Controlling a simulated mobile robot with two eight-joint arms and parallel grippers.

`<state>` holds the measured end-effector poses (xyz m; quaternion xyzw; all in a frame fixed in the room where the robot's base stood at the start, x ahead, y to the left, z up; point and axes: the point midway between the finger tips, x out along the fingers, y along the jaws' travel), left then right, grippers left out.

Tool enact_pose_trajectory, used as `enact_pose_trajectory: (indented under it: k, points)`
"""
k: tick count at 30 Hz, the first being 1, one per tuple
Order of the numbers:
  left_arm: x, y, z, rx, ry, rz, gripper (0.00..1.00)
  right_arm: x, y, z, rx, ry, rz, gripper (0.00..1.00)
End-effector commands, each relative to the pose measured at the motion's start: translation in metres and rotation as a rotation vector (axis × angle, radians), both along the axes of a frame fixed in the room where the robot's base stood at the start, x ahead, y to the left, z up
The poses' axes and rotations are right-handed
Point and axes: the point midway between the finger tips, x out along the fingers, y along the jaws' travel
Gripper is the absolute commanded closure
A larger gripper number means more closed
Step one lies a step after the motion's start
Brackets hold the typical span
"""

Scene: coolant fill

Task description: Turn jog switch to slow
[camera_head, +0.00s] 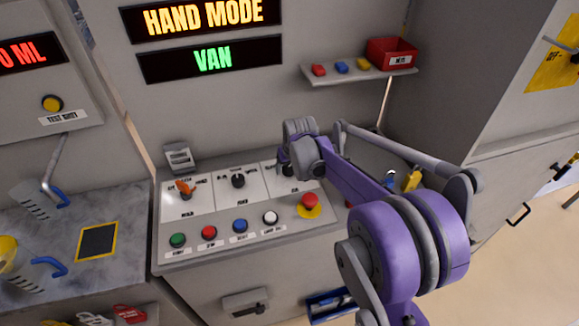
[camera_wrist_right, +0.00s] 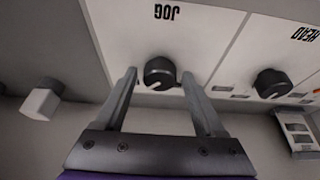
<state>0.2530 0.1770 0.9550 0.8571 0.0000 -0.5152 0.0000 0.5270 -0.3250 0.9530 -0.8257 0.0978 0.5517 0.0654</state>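The jog switch is a black round knob (camera_wrist_right: 159,72) on a white plate labelled JOG in the right wrist view. A light pointer mark shows near its lower edge in that picture. My right gripper (camera_wrist_right: 159,76) is open, with one finger on each side of the knob. I cannot tell whether the fingers touch it. In the head view my right gripper (camera_head: 286,162) is over the right end of the white switch panel (camera_head: 208,202) and mostly hides the jog switch. The slow marking is not readable. My left gripper is not in view.
A second black knob (camera_wrist_right: 270,83) sits beside the jog switch. An orange switch (camera_head: 185,187) is at the panel's left. Below are several push buttons and a red emergency stop (camera_head: 310,201). A shelf (camera_head: 358,73) with a red bin (camera_head: 391,53) is above. Displays read HAND MODE and VAN.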

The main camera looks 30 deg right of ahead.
Motion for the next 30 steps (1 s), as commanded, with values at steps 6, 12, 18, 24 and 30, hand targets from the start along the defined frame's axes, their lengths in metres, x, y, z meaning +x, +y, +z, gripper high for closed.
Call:
enact_pose_trajectory:
  k: [6, 12, 18, 24, 30]
  points:
    - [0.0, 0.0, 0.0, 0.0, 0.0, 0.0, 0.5, -0.0001, 0.0, 0.0002, 0.0, 0.0, 0.0, 0.71]
    - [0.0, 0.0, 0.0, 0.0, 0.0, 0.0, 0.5, 0.0, 0.0, 0.0003, 0.0, 0.0, 0.0, 1.0]
    - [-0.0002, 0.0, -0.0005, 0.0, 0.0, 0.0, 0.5, -0.0002, -0.0004, 0.0002, 0.0, 0.0, 0.014, 1.0]
    - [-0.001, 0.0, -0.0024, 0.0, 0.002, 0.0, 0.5, -0.0004, -0.0018, 0.0, 0.0, 0.0, 0.087, 1.0]
    - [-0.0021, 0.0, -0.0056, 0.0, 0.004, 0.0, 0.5, -0.0002, -0.0031, 0.0, 0.0, -0.001, 0.232, 1.0]
